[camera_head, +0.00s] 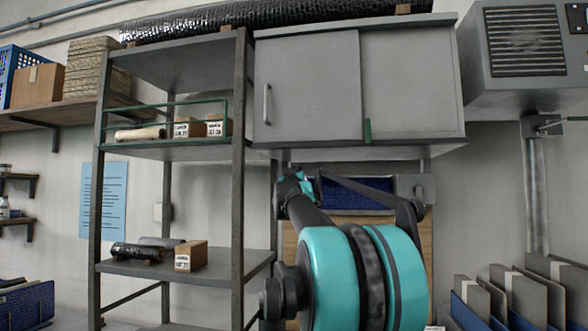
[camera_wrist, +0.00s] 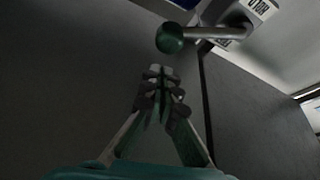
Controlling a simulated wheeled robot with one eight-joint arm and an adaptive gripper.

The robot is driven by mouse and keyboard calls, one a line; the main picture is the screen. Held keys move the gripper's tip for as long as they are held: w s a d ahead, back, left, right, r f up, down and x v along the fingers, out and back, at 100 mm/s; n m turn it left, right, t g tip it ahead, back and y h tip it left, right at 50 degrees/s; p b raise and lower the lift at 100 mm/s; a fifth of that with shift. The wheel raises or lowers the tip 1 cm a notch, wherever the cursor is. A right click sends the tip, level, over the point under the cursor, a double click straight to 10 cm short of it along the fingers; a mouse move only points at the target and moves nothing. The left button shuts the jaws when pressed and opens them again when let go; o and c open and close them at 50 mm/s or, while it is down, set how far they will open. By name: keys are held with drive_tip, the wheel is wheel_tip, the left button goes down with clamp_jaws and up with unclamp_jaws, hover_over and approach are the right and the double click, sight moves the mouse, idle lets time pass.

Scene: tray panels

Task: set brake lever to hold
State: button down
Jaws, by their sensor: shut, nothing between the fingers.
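The brake lever (camera_wrist: 208,32) is a grey metal rod with a dark green ball knob (camera_wrist: 170,38) on its left end, at the top of the wrist view. A label reading HOLD (camera_wrist: 262,8) appears upside down beside the mount, and a second label (camera_wrist: 222,43), partly covered, lies by the rod. My gripper (camera_wrist: 160,72) is shut and empty, its fingertips just below the knob in the picture and apart from it. In the head view my arm hides the fingers, and I cannot clearly make out this lever.
A grey cabinet (camera_head: 305,85) hangs above my arm. A metal shelf rack (camera_head: 240,170) with boxes and rolls stands to its left. A grey vented unit (camera_head: 520,60) is at upper right, and upright panels (camera_head: 525,295) stand at lower right.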

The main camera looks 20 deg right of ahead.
drive_tip(key=shift+d+f, duration=0.2)
drive_tip(key=shift+f, duration=0.65)
drive_tip(key=shift+s+d+f+m+h, duration=0.15)
drive_tip(key=shift+f+m+h, duration=0.15)
drive_tip(key=shift+m, duration=0.4)
wheel_tip(320, 180, down, 8)
drive_tip(key=d+m+g+h, duration=0.1)
drive_tip(key=m+g+h, duration=0.4)
drive_tip(key=m, duration=1.1)
drive_tip(key=shift+s+r+m+g, duration=0.2)
drive_tip(key=shift+s+m+g, duration=0.1)
drive_tip(key=shift+g, duration=0.6)
